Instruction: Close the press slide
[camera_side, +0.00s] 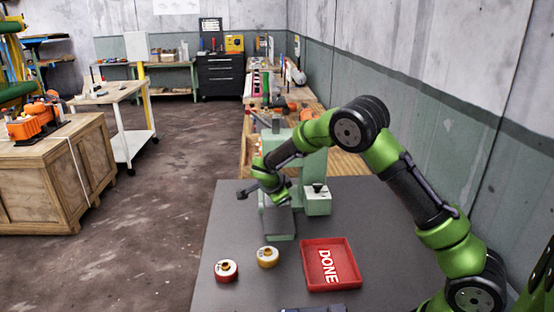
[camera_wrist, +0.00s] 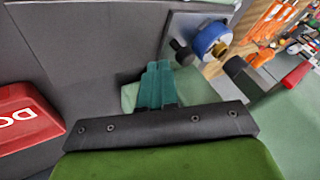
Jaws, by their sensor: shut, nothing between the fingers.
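The press (camera_side: 310,160) is a pale green machine at the table's far edge in the side view. A grey-topped green part (camera_side: 280,224) juts from it towards the camera; I cannot tell for sure whether it is the slide. In the wrist view a blue ring (camera_wrist: 207,39) with a yellowish centre sits at a grey plate (camera_wrist: 180,29), beside a dark knob. My gripper (camera_wrist: 158,68) is shut and empty, its teal fingers in front of a pale green block. In the side view my wrist hangs beside the press and hides part of it; the fingertips are unclear.
A red tray marked DONE (camera_side: 318,284) lies on the grey table. A yellow-and-white ring (camera_side: 267,258) and a red-and-white ring (camera_side: 226,271) lie left of it. A pale block with a black knob (camera_side: 317,203) stands behind the tray.

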